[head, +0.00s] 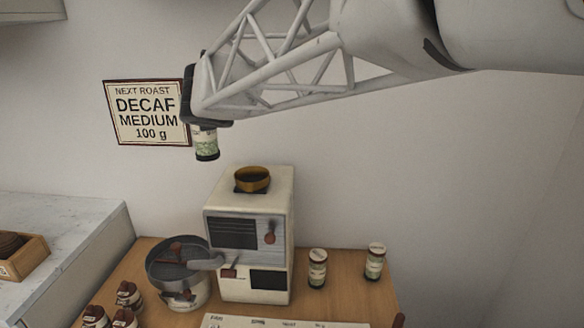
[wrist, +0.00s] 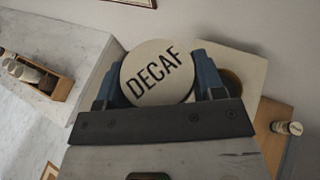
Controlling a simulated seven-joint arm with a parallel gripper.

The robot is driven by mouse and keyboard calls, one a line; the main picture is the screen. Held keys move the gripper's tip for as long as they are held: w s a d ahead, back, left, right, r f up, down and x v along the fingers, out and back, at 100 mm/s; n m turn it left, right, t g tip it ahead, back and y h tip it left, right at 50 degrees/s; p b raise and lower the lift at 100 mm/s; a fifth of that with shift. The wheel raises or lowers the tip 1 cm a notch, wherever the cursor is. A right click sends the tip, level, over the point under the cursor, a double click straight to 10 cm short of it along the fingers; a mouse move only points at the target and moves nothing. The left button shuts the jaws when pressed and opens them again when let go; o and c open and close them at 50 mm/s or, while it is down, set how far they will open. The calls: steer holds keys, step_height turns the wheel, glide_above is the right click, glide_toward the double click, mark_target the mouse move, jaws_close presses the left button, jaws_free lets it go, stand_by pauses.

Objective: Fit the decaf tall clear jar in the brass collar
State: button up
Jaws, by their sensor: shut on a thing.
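My gripper (wrist: 152,90) is shut on a jar whose round cream lid reads DECAF (wrist: 157,73) in the wrist view. In the head view the lower part of this decaf jar (head: 206,146) hangs below the gripper, with a green label and dark contents. The jar looks upright, in the air, above and to the left of the brass collar. The brass collar (head: 252,179) sits on top of the cream roaster machine (head: 284,215), and its opening looks empty. In the wrist view part of the collar (wrist: 232,80) shows behind the right finger.
Two lidded jars stand right of the machine, one nearer (head: 317,268) and one farther (head: 375,262). A round metal pan (head: 155,270) stands left of it. Several brown-topped jars (head: 127,295) are at the front left. A sign (head: 147,112) reading DECAF MEDIUM 100 g hangs on the wall.

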steer(key=s+d+f+m+h, duration=0.1)
steer(key=s+d+f, duration=0.2)
steer(key=d, duration=0.4)
steer(key=s+d+f+m+t+h, duration=0.1)
steer(key=s+d+f+m+h, duration=0.1)
steer(key=d, duration=0.6)
steer(key=shift+s+d+f, duration=0.3)
steer(key=shift+s+f, duration=0.2)
steer(key=shift+s, duration=0.25)
steer(key=w+a, duration=0.3)
steer(key=w, duration=0.4)
steer(key=w+a+f, duration=0.1)
steer(key=w+a, duration=0.3)
steer(key=w, duration=0.3)
steer(key=shift+w+f, duration=0.2)
steer(key=shift+f, duration=0.1)
steer(key=shift+f, duration=1.65)
steer(key=shift+f, duration=0.1)
steer(key=o, duration=1.2)
steer(key=shift+f, duration=0.1)
